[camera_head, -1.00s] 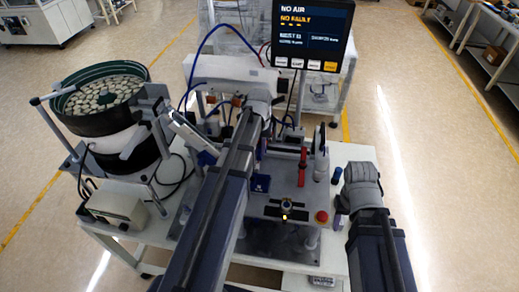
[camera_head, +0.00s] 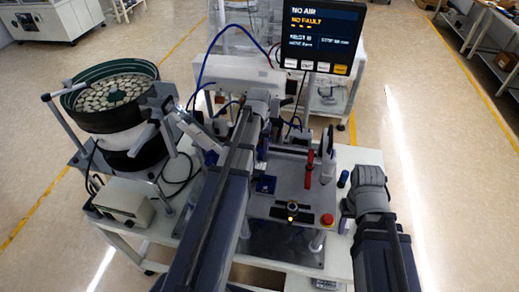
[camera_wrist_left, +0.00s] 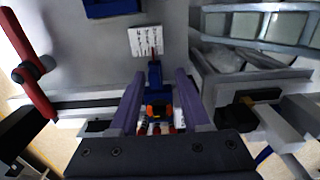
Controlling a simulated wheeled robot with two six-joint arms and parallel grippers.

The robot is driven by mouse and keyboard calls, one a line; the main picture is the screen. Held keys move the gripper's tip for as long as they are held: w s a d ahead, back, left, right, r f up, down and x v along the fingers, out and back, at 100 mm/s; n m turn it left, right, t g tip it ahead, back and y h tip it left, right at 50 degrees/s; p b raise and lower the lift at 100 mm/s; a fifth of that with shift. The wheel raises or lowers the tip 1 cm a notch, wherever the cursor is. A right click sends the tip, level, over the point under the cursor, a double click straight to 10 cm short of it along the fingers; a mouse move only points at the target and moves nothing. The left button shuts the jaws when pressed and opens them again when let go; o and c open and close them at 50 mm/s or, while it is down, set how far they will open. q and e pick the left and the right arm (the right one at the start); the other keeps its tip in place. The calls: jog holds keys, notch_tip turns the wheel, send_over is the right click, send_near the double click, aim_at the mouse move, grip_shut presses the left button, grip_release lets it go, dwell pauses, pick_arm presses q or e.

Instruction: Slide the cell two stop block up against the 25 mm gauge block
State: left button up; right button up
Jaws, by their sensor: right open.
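My left arm reaches over the machine plate (camera_head: 290,205) in the head view, and its jaws are hidden there behind its wrist. In the left wrist view the two purple fingers of my left gripper (camera_wrist_left: 160,85) stand apart. A narrow blue part (camera_wrist_left: 154,76) and an orange-and-black part (camera_wrist_left: 158,110) show between them; I cannot tell if the fingers touch either. A white label (camera_wrist_left: 146,42) lies just beyond the fingertips. My right gripper (camera_head: 350,207) is at the plate's right, small and largely hidden by its wrist. I cannot single out the stop block or gauge block.
A bowl feeder (camera_head: 112,118) full of pale parts stands at the left, above a controller box (camera_head: 125,200). A red handle (camera_head: 308,170) and a red button (camera_head: 327,220) are on the plate's right side. A screen (camera_head: 322,35) reads NO AIR, NO FAULT.

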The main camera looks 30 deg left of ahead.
pick_arm(q)
jog(key=shift+d, duration=0.15)
jog(key=shift+r, duration=0.15)
notch_tip(320, 180, up, 8)
jog(key=p, duration=0.8)
jog(key=shift+f, duration=0.2)
jog(key=shift+s+f, duration=0.1)
jog(key=shift+f, duration=0.05)
